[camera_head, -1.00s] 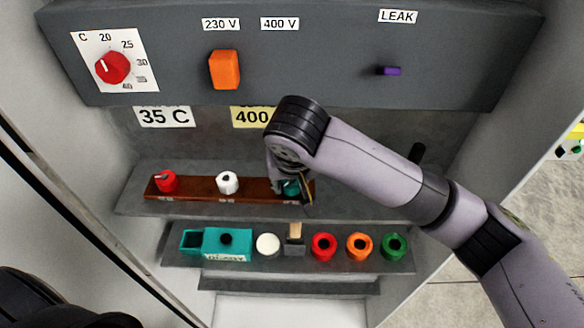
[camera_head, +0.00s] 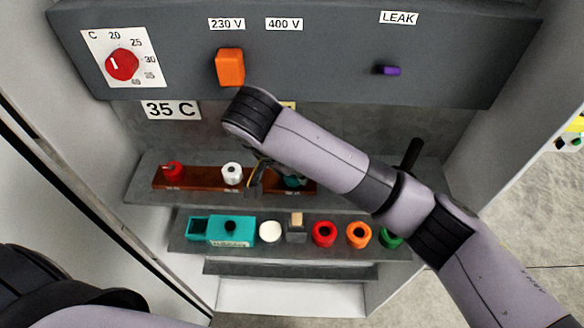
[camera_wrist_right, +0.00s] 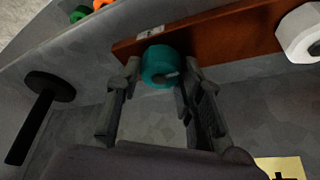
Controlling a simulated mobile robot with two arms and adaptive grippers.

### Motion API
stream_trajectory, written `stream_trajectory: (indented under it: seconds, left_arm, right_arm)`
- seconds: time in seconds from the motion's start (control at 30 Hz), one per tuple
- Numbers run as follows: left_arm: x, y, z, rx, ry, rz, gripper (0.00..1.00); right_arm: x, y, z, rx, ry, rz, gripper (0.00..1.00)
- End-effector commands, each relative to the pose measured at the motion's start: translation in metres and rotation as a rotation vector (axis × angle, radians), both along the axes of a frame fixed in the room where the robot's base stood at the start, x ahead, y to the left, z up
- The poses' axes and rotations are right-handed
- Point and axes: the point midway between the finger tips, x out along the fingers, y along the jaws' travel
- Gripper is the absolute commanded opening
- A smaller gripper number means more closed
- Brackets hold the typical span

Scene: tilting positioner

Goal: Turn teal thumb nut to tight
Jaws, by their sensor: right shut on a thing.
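The teal thumb nut (camera_wrist_right: 158,66) sits at one end of the brown wooden bar in the right wrist view. It also shows in the head view (camera_head: 293,181), partly hidden by my right arm. My right gripper (camera_wrist_right: 160,78) has one finger on each side of the nut and is shut on it. In the head view my right gripper (camera_head: 262,178) comes in from the left side of the nut, mostly behind the wrist. The nut's markings are too small to read. My left gripper is not in view.
The brown bar (camera_head: 205,182) also carries a red nut (camera_head: 173,171) and a white nut (camera_head: 232,173). The shelf below holds a teal box (camera_head: 231,230) and several coloured rings. A dark rod with a round head (camera_wrist_right: 50,86) stands near the gripper.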

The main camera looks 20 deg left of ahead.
Motion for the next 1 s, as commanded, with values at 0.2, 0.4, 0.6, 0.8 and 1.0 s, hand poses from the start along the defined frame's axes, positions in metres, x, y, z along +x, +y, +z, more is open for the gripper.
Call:
stream_trajectory:
  seconds: [0.2, 0.4, 0.6, 0.8, 1.0]
  left_arm:
    - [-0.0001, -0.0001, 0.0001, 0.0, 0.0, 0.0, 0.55]
    - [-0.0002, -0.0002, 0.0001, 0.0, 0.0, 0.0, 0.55]
    - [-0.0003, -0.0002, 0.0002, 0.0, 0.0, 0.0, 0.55]
    - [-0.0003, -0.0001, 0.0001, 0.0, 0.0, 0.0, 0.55]
    - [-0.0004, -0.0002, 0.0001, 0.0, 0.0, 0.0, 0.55]
  right_arm:
    - [0.001, 0.0004, 0.0011, 0.001, -0.004, -0.037, 0.07]
    - [0.0009, 0.0004, 0.001, 0.001, -0.004, -0.042, 0.07]
    - [0.0009, 0.0004, 0.0011, 0.001, -0.004, -0.041, 0.07]
    - [0.0007, 0.0004, 0.0008, 0.001, -0.002, -0.04, 0.47]
    - [0.0004, 0.0003, 0.0003, 0.0, -0.001, -0.041, 0.55]
